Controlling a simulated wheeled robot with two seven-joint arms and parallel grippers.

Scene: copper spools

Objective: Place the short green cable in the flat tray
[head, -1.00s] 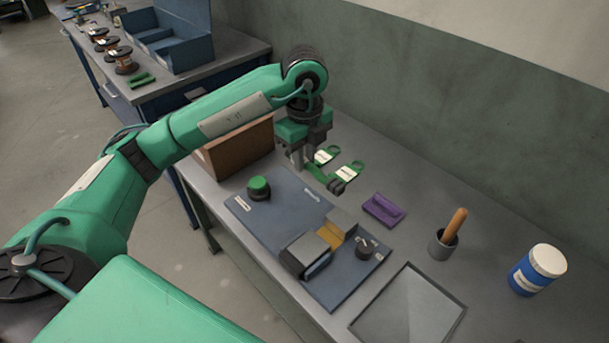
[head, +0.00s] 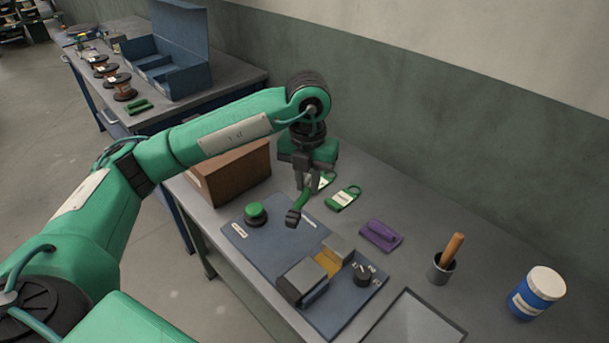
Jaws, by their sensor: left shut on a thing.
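My left gripper (head: 304,186) points down above the workbench and is shut on the short green cable (head: 301,203). The cable slants down and left from the fingers to a black connector end (head: 293,218), held above the back edge of the blue-grey board. Its other end is hidden by the fingers. The flat tray (head: 415,325) is grey and shallow, at the bottom edge of the view. It is partly cut off, and its visible part is empty. My right gripper is not in view.
The board (head: 270,236) carries a green button (head: 256,213), a dark block (head: 302,281) and a black knob (head: 365,275). A brown box (head: 235,172) is behind.

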